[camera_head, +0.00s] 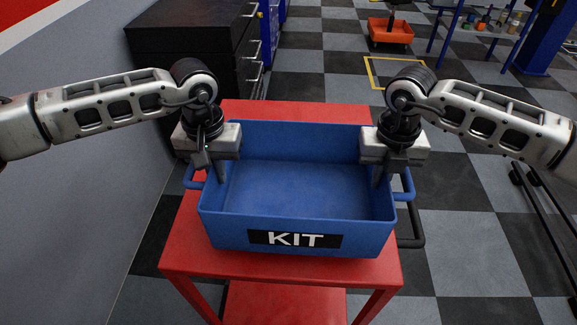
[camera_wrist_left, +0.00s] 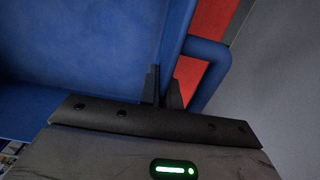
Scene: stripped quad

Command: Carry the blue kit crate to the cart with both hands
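The blue kit crate (camera_head: 297,213), with a "KIT" label on its front, sits level over the red cart's top (camera_head: 181,249). It looks empty. Whether it rests fully on the top is hard to tell. My left gripper (camera_head: 209,168) is at the crate's left wall. In the left wrist view its fingers (camera_wrist_left: 167,90) straddle the crate wall (camera_wrist_left: 178,40), close against it, beside the side handle (camera_wrist_left: 212,62). My right gripper (camera_head: 383,174) is at the right wall in a mirrored pose, one finger showing inside the crate. Its outer finger is mostly hidden.
A black drawer cabinet (camera_head: 185,45) stands behind at the left, beside a grey wall. A black handle (camera_head: 412,228) sticks out at the cart's right. An orange tray cart (camera_head: 390,32) and a blue bench stand further back.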

